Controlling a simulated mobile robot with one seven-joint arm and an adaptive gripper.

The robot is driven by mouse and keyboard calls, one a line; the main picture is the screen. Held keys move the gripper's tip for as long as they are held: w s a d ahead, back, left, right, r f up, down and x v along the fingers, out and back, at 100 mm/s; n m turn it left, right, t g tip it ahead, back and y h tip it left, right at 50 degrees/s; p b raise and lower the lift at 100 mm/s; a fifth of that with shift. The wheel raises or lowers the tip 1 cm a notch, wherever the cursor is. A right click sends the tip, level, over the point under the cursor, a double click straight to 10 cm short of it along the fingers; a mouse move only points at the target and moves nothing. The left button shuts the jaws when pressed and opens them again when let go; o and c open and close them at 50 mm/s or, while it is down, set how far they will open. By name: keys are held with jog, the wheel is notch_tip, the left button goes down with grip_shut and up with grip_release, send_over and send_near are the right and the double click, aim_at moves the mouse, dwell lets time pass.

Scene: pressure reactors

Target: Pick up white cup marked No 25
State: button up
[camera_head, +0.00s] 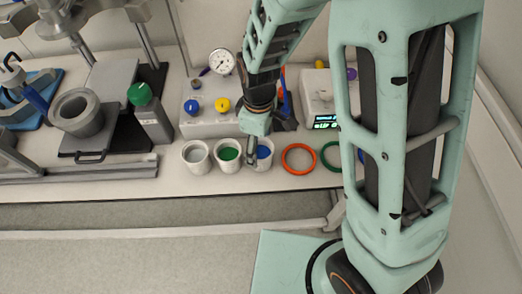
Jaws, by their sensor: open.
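Three white cups stand in a row near the front edge of the bench. The left cup (195,158) has a greyish inside, the middle cup (228,154) shows green, and the right cup (264,153) shows blue. No number is legible on any of them, so I cannot tell which is No 25. My gripper (254,145) is open and points down at the right cup, partly hiding it. One grey finger shows between the middle and right cups. I cannot tell whether it touches either cup.
An orange ring (284,157) and a green ring (323,154) lie to the right. Behind the cups stand a gauge (222,62) and a box with blue and yellow knobs (208,123). A green-capped bottle (150,115) and a grey vessel (78,115) are left.

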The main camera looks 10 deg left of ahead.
jog(key=shift+c, duration=0.4)
jog(key=c, duration=1.7)
jog(key=shift+r, duration=0.1)
